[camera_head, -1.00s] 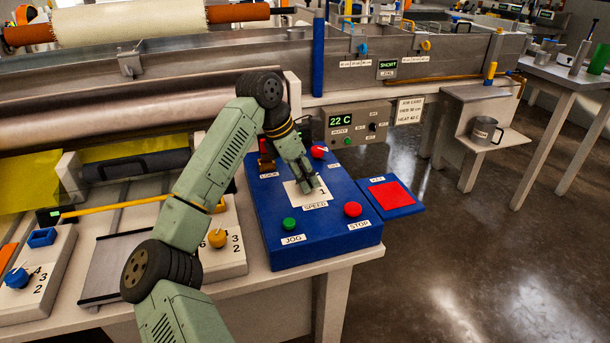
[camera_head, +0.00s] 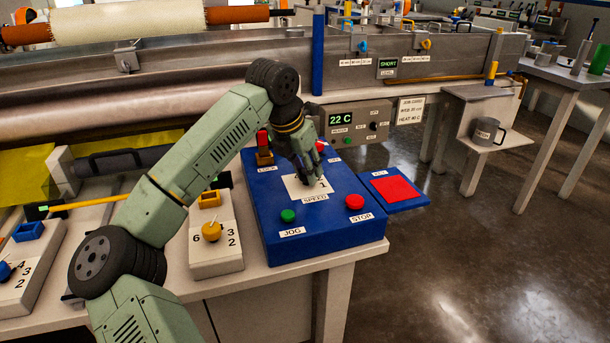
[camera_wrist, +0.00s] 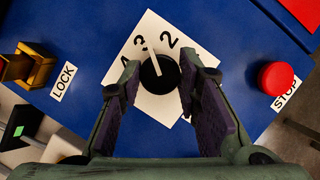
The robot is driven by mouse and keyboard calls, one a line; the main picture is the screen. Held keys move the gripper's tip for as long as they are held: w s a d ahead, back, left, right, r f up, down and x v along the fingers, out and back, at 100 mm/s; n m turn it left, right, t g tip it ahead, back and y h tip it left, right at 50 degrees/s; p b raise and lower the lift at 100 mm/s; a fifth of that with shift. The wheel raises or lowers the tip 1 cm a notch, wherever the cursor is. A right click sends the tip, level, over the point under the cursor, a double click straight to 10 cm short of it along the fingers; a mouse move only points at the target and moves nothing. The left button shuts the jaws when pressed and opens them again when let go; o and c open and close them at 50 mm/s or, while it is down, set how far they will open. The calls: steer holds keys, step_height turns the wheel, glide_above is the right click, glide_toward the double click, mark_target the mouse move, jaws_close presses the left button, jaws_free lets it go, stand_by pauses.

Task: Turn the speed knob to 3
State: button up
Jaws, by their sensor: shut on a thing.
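The speed knob (camera_wrist: 160,76) is black with a white pointer. It sits on a white number plate (camera_wrist: 203,57) on the blue console. In the wrist view the pointer tip lies close beside the 3, on its side toward the 2. My gripper (camera_wrist: 160,70) is shut on the knob, one finger on each side of it. In the head view my gripper (camera_head: 312,184) is down at the white plate (camera_head: 296,186) above the SPEED label, and it hides the knob. The 1 shows beside it.
On the blue console (camera_head: 263,220) are a green JOG button (camera_head: 288,215), a red STOP button (camera_head: 354,202), another red control (camera_head: 324,148) and the LOCK lever (camera_head: 264,156). A red pad (camera_head: 393,188) lies to the right. A yellow knob (camera_head: 211,231) is to the left.

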steer(key=shift+n+y+b, duration=0.4)
steer(key=shift+n+b, duration=0.2)
steer(key=shift+n, duration=0.4)
steer(key=shift+t, duration=0.3)
steer(key=o, duration=1.1)
steer(key=shift+o, duration=0.2)
steer(key=v, duration=1.2)
